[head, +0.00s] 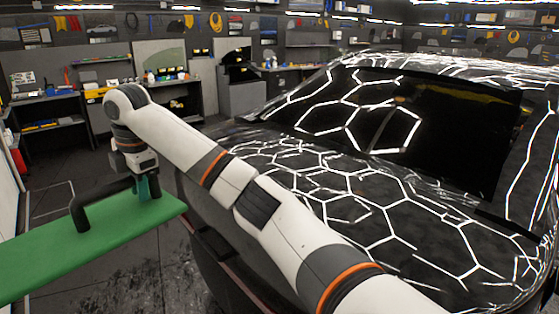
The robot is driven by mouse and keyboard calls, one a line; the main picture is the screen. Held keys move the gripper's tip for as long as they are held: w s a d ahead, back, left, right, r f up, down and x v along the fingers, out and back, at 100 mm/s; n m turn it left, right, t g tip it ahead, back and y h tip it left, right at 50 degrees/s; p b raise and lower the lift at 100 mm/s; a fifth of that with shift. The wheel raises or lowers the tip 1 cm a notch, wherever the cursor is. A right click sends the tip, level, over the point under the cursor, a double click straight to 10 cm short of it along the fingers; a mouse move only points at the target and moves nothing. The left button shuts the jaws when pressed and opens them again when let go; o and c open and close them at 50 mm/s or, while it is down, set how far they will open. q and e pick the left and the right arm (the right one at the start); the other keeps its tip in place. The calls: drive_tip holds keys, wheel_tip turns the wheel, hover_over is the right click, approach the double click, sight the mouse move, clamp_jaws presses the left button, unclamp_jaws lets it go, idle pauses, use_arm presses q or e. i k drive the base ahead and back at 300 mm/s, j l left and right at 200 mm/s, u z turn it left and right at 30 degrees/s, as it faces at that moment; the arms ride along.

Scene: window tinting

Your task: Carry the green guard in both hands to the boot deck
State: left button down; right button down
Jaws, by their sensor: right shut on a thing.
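The green guard (105,240) is a flat green board at the lower left, with a black handle (95,198) on top; its left end runs out of the picture. My right gripper (148,187) points down at the handle's far end and is shut on the guard's handle; the arm partly hides the grip. My left gripper is out of view. The dark car fills the right side, and its deck (350,195) below the dark glass (400,115) shows bright hexagonal light reflections. The guard is to the left of the car, apart from the deck in the picture.
My right arm crosses in front of the car's near corner. A dark floor (140,285) lies between guard and car. Workbenches (50,125) with bottles and tools stand along the back wall, and a grey cabinet (240,95) stands behind the car.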

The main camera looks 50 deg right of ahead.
sight(296, 170)
drive_tip(key=i+z, duration=0.1)
drive_tip(key=i, duration=1)
drive_tip(key=i+j+z, duration=0.1)
drive_tip(key=i+z, duration=0.25)
drive_tip(key=i+j+z, duration=0.25)
drive_tip(key=i+z, duration=0.15)
drive_tip(key=i, duration=0.15)
drive_tip(key=i+z, duration=0.15)
drive_tip(key=z, duration=0.25)
drive_tip(key=i+j+z, duration=0.1)
drive_tip(key=z, duration=0.3)
drive_tip(key=i+j+z, duration=0.1)
drive_tip(key=z, duration=0.3)
drive_tip(key=i+z, duration=0.15)
drive_tip(key=z, duration=0.2)
drive_tip(key=i+j+z, duration=0.1)
drive_tip(key=z, duration=0.3)
drive_tip(key=i+j+z, duration=0.2)
drive_tip(key=z, duration=0.15)
drive_tip(key=i+j+z, duration=0.2)
drive_tip(key=i+l, duration=0.05)
drive_tip(key=i, duration=0.05)
